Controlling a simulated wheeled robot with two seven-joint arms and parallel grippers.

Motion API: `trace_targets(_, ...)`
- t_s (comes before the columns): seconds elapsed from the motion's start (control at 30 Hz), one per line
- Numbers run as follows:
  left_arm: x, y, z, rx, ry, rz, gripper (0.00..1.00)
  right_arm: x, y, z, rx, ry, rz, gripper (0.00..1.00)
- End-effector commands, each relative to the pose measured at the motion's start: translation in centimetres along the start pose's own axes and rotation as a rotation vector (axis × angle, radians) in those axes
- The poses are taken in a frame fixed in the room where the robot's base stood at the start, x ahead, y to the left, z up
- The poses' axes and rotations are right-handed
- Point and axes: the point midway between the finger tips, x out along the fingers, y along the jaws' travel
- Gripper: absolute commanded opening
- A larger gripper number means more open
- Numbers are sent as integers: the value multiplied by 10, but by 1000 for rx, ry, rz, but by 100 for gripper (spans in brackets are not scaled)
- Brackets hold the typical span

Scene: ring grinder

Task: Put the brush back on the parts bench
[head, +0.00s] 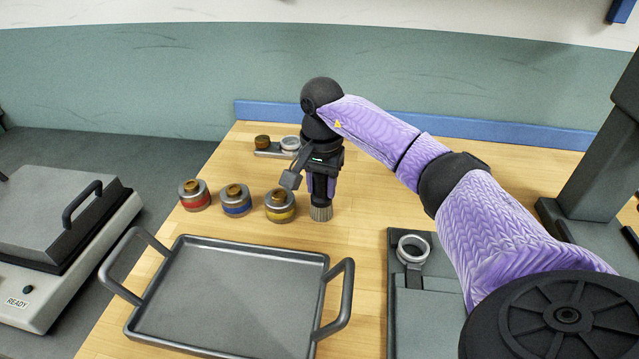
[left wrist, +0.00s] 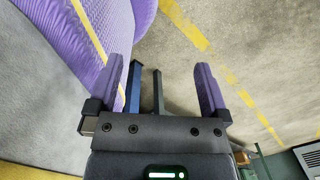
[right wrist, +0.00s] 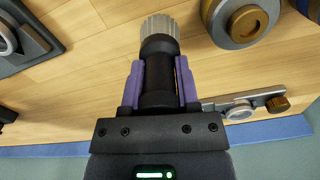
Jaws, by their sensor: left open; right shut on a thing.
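The brush has a black handle and a pale bristle head (head: 321,212); its bristles also show in the right wrist view (right wrist: 159,27). My right gripper (head: 320,183) points down and is shut on the brush's black handle (right wrist: 158,75). The brush is upright, bristles down, at or just above the wooden parts bench (head: 365,215); I cannot tell whether it touches. My left gripper (left wrist: 165,85) is open and empty, away from the bench over the floor; it is not in the head view.
Pots with red (head: 194,196), blue (head: 236,201) and yellow (head: 280,206) bands stand left of the brush. A small holder (head: 268,152) is behind them. A handled grey tray (head: 180,302) lies in front. A dark fixture with a ring (head: 413,250) is at right. Bare wood lies right of the brush.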

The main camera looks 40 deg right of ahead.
Motion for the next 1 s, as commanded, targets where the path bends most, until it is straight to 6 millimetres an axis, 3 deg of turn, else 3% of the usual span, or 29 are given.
trace_targets(0.23,2,0,0,-2,0,0,100,2,0,0,0,0,0,0)
trace_targets(0.27,1,0,-1,-2,1,1,100,2,0,0,0,0,-1,46)
trace_targets(0.4,1,1,-6,-3,10,2,100,1,0,0,0,0,-1,75)
trace_targets(0.73,-3,2,-14,-5,26,4,100,-6,0,0,0,1,-3,75)
trace_targets(1.0,-25,10,-20,-9,44,16,100,-81,0,0,1,4,-6,75)
